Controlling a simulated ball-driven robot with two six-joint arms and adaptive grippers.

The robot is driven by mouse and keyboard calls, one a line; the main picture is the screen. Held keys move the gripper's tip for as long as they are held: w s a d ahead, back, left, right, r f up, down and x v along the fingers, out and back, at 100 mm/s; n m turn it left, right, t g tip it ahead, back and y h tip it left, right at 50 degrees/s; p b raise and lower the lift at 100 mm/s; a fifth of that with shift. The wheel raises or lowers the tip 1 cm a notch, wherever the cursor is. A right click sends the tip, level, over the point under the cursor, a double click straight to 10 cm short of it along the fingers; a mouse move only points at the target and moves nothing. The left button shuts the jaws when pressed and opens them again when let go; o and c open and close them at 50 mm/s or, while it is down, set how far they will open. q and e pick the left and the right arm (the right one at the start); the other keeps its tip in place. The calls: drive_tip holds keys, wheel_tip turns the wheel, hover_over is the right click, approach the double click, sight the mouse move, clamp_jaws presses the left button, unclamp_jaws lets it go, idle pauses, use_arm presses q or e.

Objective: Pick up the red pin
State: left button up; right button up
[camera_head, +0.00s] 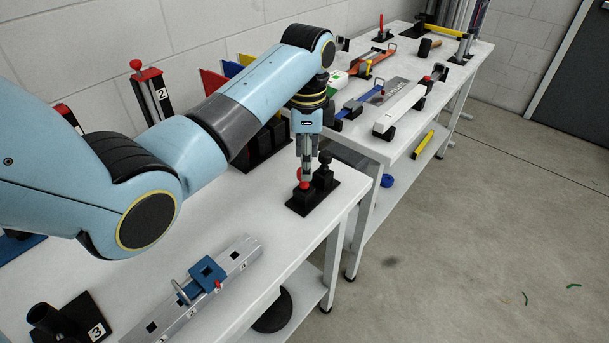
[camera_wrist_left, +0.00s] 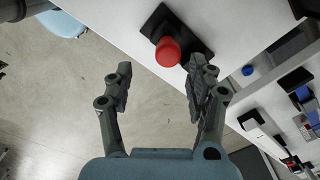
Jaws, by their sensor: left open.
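The red pin (camera_head: 304,184) stands in a black holder (camera_head: 299,208) near the front right of the near bench. My left gripper (camera_head: 307,173) points down at the red pin from above, and its fingers partly hide it. In the left wrist view the red pin (camera_wrist_left: 168,50) shows its round red head just beyond the fingertips, nearer the right finger. My left gripper (camera_wrist_left: 158,72) is open there, with nothing held between its fingers. Whether a finger touches the pin cannot be told. My right gripper is not in view.
A black knobbed piece (camera_head: 324,170) stands on the same base, close beside the gripper. A numbered metal rail (camera_head: 237,259) with a blue block (camera_head: 207,273) lies nearer on the bench. A black numbered holder (camera_head: 72,322) is at the lower left. A second bench behind holds several tools.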

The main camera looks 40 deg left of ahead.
sight(304, 186)
use_arm(q)
drive_tip(key=shift+f, duration=0.4)
drive_tip(key=f, duration=0.3)
drive_tip(key=a+f, duration=0.1)
drive_tip(key=shift+w+f, duration=0.25)
drive_tip(key=shift+f, duration=0.45)
drive_tip(key=shift+c, duration=1.3)
drive_tip(key=c, duration=0.9)
clamp_jaws()
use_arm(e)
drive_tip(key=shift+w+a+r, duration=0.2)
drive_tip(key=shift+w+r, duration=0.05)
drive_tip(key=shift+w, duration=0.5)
